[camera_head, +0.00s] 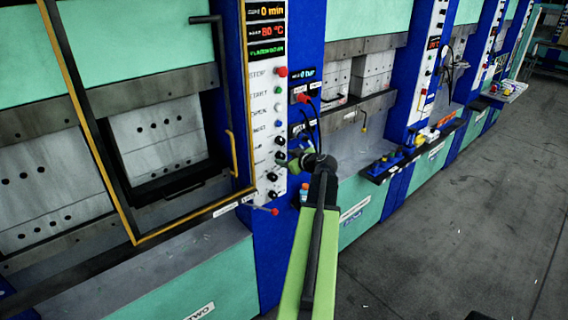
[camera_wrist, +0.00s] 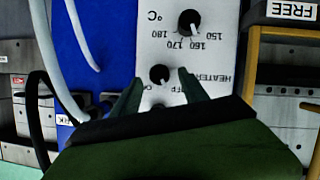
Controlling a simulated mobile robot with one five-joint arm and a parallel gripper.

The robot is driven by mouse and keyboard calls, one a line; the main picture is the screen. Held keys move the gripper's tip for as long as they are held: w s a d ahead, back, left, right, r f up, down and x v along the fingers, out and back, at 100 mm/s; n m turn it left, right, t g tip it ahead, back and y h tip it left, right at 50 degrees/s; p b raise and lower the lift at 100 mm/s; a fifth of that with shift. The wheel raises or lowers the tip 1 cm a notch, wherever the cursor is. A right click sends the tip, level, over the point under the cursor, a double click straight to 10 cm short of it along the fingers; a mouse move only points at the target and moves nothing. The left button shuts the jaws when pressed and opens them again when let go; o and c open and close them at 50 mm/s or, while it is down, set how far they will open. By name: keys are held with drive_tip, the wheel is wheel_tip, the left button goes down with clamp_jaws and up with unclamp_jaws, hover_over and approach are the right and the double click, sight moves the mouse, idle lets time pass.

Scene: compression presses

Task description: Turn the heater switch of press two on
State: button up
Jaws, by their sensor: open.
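The heater switch (camera_wrist: 159,74) is a small round black knob on a white panel in the wrist view, with "HEATER" printed beside it and the picture upside down. My gripper (camera_wrist: 159,82) is open, with one dark finger on each side of the knob; gaps show, and I cannot tell the depth. A temperature dial (camera_wrist: 189,23) marked 150 to 180 sits above it in the picture. In the head view my gripper (camera_head: 294,160) is at the lower right edge of the press's control panel (camera_head: 262,120).
A yellow-framed guard door (camera_head: 88,140) stands left of the panel, with a yellow handle (camera_head: 233,155). A red-tipped lever (camera_head: 274,211) sticks out below the panel. Hoses (camera_wrist: 80,35) hang beside it in the wrist view. The floor (camera_head: 470,220) at right is clear.

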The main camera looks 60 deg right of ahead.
sight(281, 156)
drive_tip(key=shift+x, duration=1.3)
drive_tip(key=shift+c, duration=0.2)
clamp_jaws()
